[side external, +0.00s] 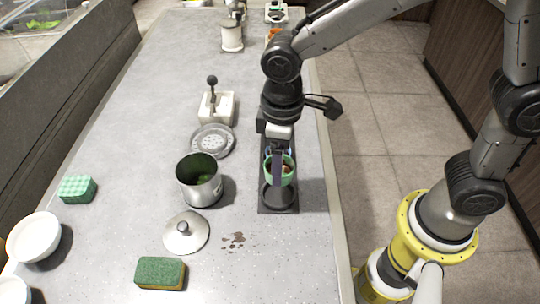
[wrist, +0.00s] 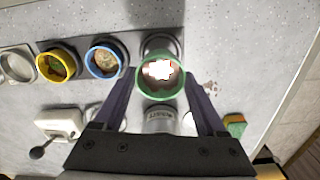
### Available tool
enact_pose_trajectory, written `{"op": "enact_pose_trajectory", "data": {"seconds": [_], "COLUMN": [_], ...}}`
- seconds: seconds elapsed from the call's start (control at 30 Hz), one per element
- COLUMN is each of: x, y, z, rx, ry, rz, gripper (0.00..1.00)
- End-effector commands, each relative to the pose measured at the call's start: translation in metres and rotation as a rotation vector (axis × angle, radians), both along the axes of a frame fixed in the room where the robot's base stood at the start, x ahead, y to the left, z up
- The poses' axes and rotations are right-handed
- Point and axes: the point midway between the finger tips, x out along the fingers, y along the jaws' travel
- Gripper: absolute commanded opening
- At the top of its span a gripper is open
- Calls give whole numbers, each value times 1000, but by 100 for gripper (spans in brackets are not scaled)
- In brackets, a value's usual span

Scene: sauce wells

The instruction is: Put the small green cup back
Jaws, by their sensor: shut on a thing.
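The small green cup (side external: 288,172) is held in my gripper (side external: 278,160), above the near end of a dark rack (side external: 292,208). In the wrist view the green cup (wrist: 160,95) sits between the two fingers of my gripper (wrist: 160,82), with a bright glare and some reddish contents inside. A round well (side external: 279,198) at the rack's near end looks empty; in the wrist view the cup partly covers it. A blue-rimmed cup (wrist: 104,60) and a yellow-rimmed cup (wrist: 56,65) sit in line on the rack. The exact gap under the green cup is unclear.
A metal pot (side external: 200,182) stands left of the rack, with its lid (side external: 186,232) in front. A perforated round plate (side external: 212,140) and a lever press (side external: 217,106) are behind. Brown spots (side external: 233,240) and a sponge (side external: 160,273) lie nearer. The counter edge is close right.

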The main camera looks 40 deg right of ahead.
Motion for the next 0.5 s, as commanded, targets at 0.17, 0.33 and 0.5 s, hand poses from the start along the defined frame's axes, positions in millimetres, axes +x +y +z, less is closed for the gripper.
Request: {"op": "enact_pose_trajectory", "data": {"seconds": [0.17,0.33,0.5], "x": [-1,-1,0], "y": [0,0,0], "z": [-17,-34,-47], "rx": [-3,-3,-2], "ry": [4,5,2], "rz": [0,0,0], "gripper": [17,17,17]}}
